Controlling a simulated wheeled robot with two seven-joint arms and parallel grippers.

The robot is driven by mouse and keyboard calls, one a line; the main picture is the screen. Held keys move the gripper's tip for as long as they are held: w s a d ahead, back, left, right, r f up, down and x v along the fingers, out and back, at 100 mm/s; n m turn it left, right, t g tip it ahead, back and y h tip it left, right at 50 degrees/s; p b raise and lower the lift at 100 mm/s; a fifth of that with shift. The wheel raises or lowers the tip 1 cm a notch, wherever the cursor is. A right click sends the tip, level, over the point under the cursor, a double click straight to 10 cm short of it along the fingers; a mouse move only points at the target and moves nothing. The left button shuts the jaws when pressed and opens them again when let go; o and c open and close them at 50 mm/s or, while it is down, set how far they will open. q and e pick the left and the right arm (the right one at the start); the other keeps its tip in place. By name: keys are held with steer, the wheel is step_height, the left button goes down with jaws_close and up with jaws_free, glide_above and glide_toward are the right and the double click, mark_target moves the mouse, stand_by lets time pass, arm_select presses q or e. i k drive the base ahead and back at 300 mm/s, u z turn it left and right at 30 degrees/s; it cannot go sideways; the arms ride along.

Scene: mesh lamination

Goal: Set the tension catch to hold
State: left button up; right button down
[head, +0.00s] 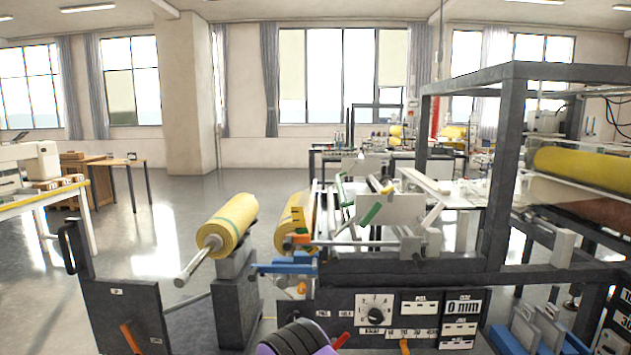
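A lamination machine with a dark frame (462,265) fills the middle and right. I cannot tell for sure which part is the tension catch. An orange lever (131,337) slants across a dark panel (105,305) at lower left, with small white labels too small to read. A red handle (341,340) sticks up at the bottom middle. Green-tipped levers (370,213) stand on the white unit behind. A dial (375,307) with a black knob is on the front panel.
A yellow mesh roll (229,224) sits on a metal shaft left of the machine, with a second yellow roll (292,222) behind it. A purple and black ridged object (295,340) is at the bottom edge. Open floor (155,235) lies to the left.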

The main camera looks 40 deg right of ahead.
mark_target(389, 191)
steer(key=z, duration=0.15)
steer(key=i, duration=0.8)
steer(key=z, duration=1)
steer(key=i, duration=0.45)
steer(key=z, duration=0.5)
